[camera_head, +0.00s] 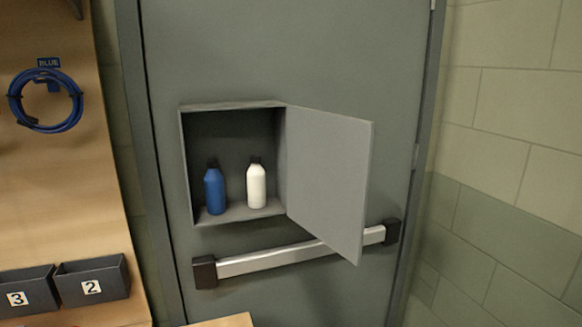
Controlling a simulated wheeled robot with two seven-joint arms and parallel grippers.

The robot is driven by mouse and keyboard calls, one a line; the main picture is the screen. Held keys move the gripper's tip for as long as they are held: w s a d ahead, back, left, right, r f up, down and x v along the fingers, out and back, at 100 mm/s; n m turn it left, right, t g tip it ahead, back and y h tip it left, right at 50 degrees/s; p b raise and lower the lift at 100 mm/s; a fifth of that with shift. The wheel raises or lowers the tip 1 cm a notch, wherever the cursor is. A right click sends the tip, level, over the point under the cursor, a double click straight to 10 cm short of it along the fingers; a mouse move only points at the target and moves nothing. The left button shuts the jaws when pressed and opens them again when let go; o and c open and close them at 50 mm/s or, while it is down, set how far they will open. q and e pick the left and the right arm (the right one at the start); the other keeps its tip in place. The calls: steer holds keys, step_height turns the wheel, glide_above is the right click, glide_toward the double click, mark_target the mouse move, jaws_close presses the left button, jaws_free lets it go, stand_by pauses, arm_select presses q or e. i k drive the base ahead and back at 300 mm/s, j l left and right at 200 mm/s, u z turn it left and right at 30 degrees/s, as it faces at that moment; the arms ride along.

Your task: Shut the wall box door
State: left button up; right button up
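The grey wall box (184,160) sits against a large grey-green door panel, and its front is open. Its flat grey door (329,180) is hinged on the box's right edge and stands swung out to the right, well away from the opening. A blue bottle (214,190) and a white bottle (256,186), both with dark caps, stand upright side by side on the box floor. Neither of my grippers shows in the head view.
A silver push bar (270,261) with dark ends runs below the box, partly behind its door. At left, a wooden board (50,170) carries a coiled blue cable (78,104) and bins numbered 3 (38,284) and 2 (112,274). A block wall (510,140) stands right.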

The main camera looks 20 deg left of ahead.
mark_target(329, 155)
steer(key=i+l+u, duration=0.45)
steer(key=u, duration=0.15)
steer(key=i+l+u, duration=0.15)
steer(key=l+u, duration=0.15)
steer(key=i+l+u, duration=0.25)
steer(key=l, duration=0.15)
steer(key=l+u, duration=0.6)
steer(key=l, duration=0.2)
steer(key=i, duration=0.05)
